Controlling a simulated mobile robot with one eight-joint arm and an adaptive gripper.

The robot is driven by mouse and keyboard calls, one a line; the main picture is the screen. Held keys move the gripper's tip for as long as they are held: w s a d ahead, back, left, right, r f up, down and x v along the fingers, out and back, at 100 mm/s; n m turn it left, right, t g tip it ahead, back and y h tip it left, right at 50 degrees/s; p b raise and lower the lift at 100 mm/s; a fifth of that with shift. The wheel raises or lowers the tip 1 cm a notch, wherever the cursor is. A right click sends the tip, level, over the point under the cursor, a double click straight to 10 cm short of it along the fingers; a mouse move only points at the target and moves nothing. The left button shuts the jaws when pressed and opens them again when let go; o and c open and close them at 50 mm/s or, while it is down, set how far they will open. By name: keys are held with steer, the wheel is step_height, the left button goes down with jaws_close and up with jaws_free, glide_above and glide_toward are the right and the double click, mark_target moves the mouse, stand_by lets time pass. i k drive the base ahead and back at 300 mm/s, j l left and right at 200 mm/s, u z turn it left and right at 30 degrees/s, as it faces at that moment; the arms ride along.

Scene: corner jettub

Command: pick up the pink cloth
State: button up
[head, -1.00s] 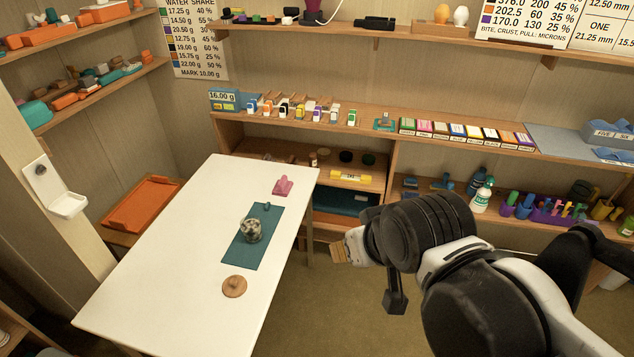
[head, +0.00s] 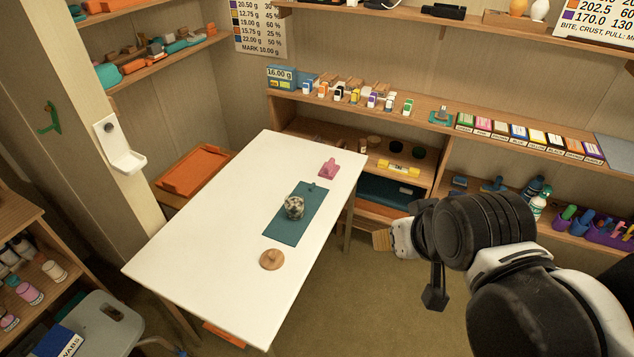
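The pink cloth (head: 329,169) lies in a small bunched heap near the far right corner of the white table (head: 206,222). My arm comes in from the lower right. My gripper (head: 384,240) is to the right of the table, apart from the cloth.
A teal mat (head: 283,231) on the table holds a speckled round object (head: 294,207). A round wooden lid (head: 272,260) lies near it. Shelves stand behind. A grey stool (head: 105,320) is at lower left. The table's left half is clear.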

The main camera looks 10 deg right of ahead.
mark_target(328, 170)
steer(key=i+l, duration=0.1)
steer(key=i, duration=0.4)
steer(key=i+u, duration=0.1)
steer(key=i, duration=0.4)
steer(key=i+l, duration=0.2)
steer(key=i, duration=0.3)
